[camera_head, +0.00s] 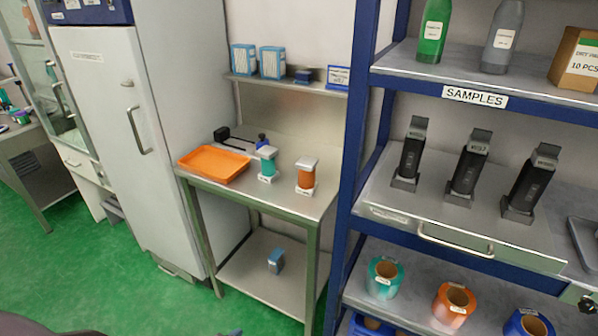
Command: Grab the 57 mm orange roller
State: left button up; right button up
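An orange roll (453,306) with an open tan core and a white label stands on the lower shelf of the blue rack, between a teal roll (383,279) and a blue roll (528,325). A smaller orange cylinder (306,178) with a white top and base stands upright on the metal table, right of a similar teal one (267,167). Their size markings are too small to read, so I cannot tell which orange item is 57 mm. Neither of my grippers can be made out.
The metal table (250,193) also holds an orange tray (213,163). The blue rack post (349,190) stands between table and shelves. Several black devices (468,166) stand on the middle shelf. Green floor (130,290) is clear in front of the white cabinet (150,130).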

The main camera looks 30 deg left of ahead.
aim_at(308, 186)
jog(key=i+j, duration=0.1)
jog(key=j, duration=0.8)
jog(key=i+j, duration=0.1)
jog(key=j, duration=0.8)
jog(key=z, duration=0.05)
